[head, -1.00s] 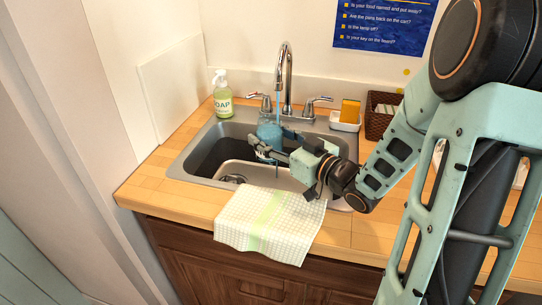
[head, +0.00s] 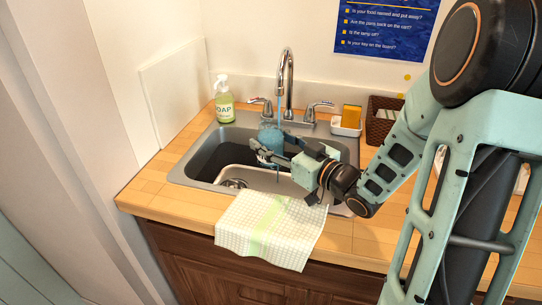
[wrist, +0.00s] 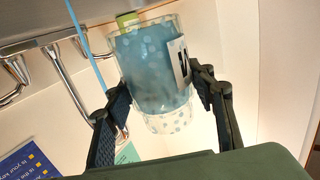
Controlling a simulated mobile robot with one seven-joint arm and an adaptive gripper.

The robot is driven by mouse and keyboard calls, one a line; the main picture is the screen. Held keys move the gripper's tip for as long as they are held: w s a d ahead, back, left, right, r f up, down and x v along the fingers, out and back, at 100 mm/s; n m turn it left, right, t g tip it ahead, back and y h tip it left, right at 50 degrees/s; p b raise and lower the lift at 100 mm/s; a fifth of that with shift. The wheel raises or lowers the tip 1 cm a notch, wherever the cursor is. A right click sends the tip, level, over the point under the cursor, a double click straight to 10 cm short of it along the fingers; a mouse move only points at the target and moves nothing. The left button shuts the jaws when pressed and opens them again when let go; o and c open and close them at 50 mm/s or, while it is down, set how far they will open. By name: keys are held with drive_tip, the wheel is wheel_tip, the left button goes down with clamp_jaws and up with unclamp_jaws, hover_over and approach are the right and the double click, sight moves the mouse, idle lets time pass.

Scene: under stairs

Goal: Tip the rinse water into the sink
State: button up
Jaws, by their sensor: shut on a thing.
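A clear cup of bluish water (head: 269,138) is in my gripper (head: 264,152), over the sink (head: 187,165) and under the tap (head: 288,62). In the wrist view, which is upside down, the cup (wrist: 152,70) stands between both fingers of my gripper (wrist: 156,92), which are shut on it. It looks near upright, with water over most of its height and a clear band at its rim. A white tag with a dark letter is on its side. A thin blue stream (wrist: 85,45) passes beside the cup in the wrist view.
A soap bottle (head: 224,104) stands at the back left. A sponge (head: 351,115) in a white dish (head: 344,129) and a brown basket (head: 379,125) are at the back right. A checked towel (head: 270,230) hangs over the front edge. The left counter is clear.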

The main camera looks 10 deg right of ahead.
drive_tip(key=w+d+f+b, duration=0.1)
drive_tip(key=w+d+f, duration=0.6)
drive_tip(key=w+d, duration=0.2)
drive_tip(key=shift+w+d, duration=0.2)
drive_tip(key=shift+w, duration=0.9)
